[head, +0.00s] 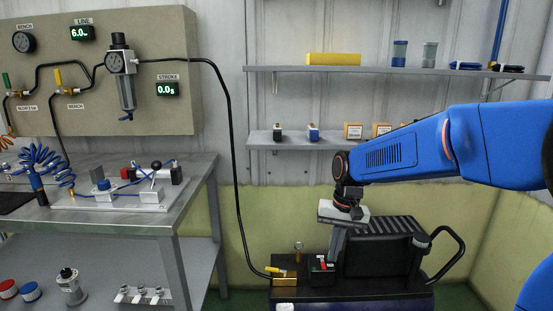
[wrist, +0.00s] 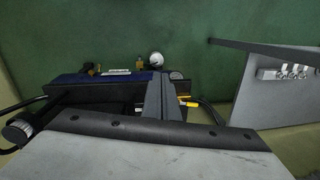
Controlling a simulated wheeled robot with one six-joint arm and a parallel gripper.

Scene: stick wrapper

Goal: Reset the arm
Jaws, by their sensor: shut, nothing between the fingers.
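My blue arm reaches in from the right in the head view. My gripper (head: 333,259) points down over the dark compressor cart (head: 385,290). Its fingers are shut and hold nothing. The fingertips are just beside a small black box with red and green marks (head: 321,277) on the cart's top; I cannot tell whether they touch it. In the wrist view the shut fingers (wrist: 165,85) stand over the cart (wrist: 75,78), and my grey gripper body hides much of it.
A brass valve with a yellow lever (head: 285,279) sits on the cart's left, with a black hose rising from it. A metal workbench (head: 192,190) stands left. Shelves (head: 330,139) hang behind the arm. Green floor (wrist: 195,35) is clear beyond the cart.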

